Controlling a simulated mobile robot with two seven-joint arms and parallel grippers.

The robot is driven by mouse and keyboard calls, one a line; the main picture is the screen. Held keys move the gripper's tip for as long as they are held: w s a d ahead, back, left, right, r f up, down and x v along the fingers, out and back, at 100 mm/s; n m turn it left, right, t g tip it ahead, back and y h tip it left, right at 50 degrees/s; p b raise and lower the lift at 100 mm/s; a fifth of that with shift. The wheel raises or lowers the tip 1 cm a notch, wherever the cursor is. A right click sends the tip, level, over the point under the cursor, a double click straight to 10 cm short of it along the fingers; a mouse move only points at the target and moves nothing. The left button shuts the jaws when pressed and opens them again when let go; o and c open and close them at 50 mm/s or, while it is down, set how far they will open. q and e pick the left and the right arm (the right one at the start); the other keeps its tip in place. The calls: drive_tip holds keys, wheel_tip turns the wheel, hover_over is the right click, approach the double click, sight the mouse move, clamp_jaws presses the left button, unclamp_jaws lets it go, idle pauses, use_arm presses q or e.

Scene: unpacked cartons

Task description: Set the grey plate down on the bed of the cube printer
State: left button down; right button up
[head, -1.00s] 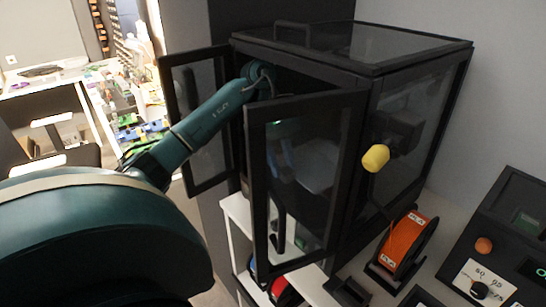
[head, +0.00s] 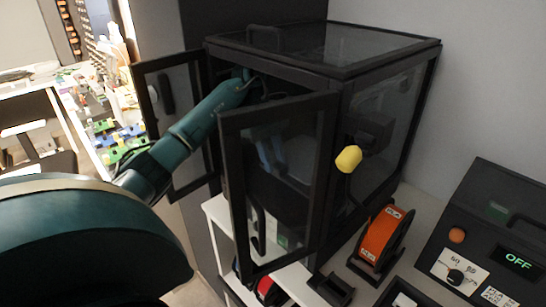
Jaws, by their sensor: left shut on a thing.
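The cube printer (head: 372,47) is a black-framed box with clear panels, and both front doors are open. My left arm reaches in between the doors. My left gripper (head: 272,158) is inside, seen dimly through the near open door (head: 232,185). It is shut on the grey plate, whose outline is hard to make out behind the glass. The bed is too dark and covered to see, so I cannot tell whether the plate touches it. My right gripper is not in view.
An orange spool (head: 383,238) stands on the white shelf to the right, beside a dark control box (head: 500,235) reading OFF. A cluttered bench (head: 100,115) is at the left.

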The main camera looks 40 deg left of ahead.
use_arm(q)
drive_tip(key=shift+f, duration=0.2)
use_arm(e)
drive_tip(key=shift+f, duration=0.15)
use_arm(q)
drive_tip(key=shift+f+b, duration=1)
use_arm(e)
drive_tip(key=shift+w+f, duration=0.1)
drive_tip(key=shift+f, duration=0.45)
use_arm(q)
drive_tip(key=c, duration=1.1)
unclamp_jaws()
drive_tip(key=shift+o, duration=0.2)
drive_tip(key=shift+r, duration=0.15)
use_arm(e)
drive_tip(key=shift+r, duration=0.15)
use_arm(q)
wheel_tip(320, 180, up, 3)
drive_tip(key=shift+p, duration=1.05)
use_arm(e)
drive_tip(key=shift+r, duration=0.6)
